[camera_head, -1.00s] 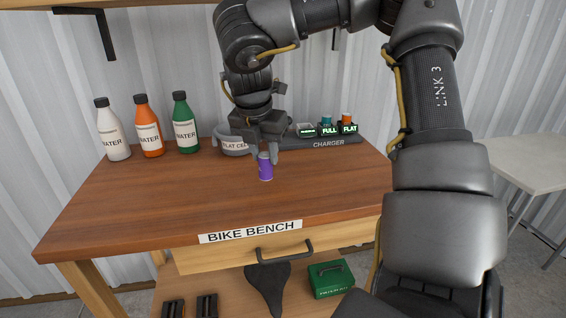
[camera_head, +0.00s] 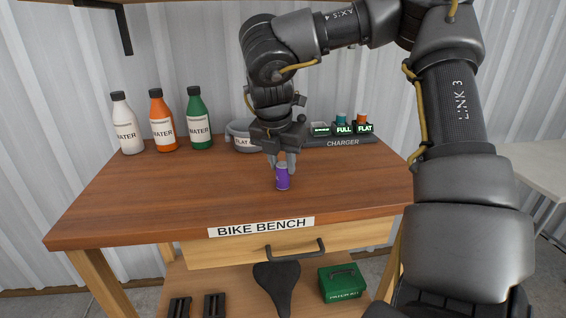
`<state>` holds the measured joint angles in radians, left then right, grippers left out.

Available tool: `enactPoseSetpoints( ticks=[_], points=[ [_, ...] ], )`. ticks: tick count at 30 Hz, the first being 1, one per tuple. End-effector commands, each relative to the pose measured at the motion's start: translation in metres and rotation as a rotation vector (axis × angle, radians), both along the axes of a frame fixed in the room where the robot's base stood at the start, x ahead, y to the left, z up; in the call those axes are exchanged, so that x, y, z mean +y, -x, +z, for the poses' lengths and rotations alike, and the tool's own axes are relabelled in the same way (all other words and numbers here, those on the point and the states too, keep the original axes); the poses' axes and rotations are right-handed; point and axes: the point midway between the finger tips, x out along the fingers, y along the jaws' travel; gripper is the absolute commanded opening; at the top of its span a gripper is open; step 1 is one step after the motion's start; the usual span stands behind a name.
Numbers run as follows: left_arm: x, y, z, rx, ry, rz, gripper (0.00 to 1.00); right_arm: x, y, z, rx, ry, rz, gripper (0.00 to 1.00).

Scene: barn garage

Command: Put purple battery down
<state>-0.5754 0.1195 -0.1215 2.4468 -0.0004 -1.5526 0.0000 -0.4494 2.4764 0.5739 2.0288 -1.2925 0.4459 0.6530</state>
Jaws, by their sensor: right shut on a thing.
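The purple battery (camera_head: 283,179) is upright at the middle of the wooden bench top (camera_head: 180,195). My right gripper (camera_head: 283,164) points down from above and is shut on the battery's upper part. The battery's base looks at or just above the wood; I cannot tell whether it touches. My left gripper is not in view.
A grey bowl labelled flat cells (camera_head: 240,138) stands behind the gripper, partly hidden. The charger (camera_head: 343,142) with two coloured cells lies at the back right. White (camera_head: 127,130), orange (camera_head: 163,128) and green (camera_head: 198,125) bottles stand at back left. The bench front is clear.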

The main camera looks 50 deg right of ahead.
Motion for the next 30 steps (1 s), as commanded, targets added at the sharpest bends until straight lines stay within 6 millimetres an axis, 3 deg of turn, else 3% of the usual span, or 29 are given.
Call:
enactPoseSetpoints(
  ticks=[8,9,13,25,30],
  points=[
    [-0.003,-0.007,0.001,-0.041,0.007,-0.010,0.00,0.000,0.000,-0.003,0.000,0.000,0.000,0.03],
    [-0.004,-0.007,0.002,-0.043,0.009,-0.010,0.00,0.000,0.000,-0.002,0.000,0.000,0.000,0.34],
    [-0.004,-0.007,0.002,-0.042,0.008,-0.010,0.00,0.000,0.000,-0.002,0.000,0.000,0.000,0.51],
    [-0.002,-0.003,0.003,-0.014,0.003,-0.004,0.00,0.000,0.000,0.002,0.000,0.000,0.000,0.51],
    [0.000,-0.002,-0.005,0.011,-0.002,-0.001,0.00,0.008,0.002,0.033,-0.006,0.003,0.000,0.51]
  ],
)
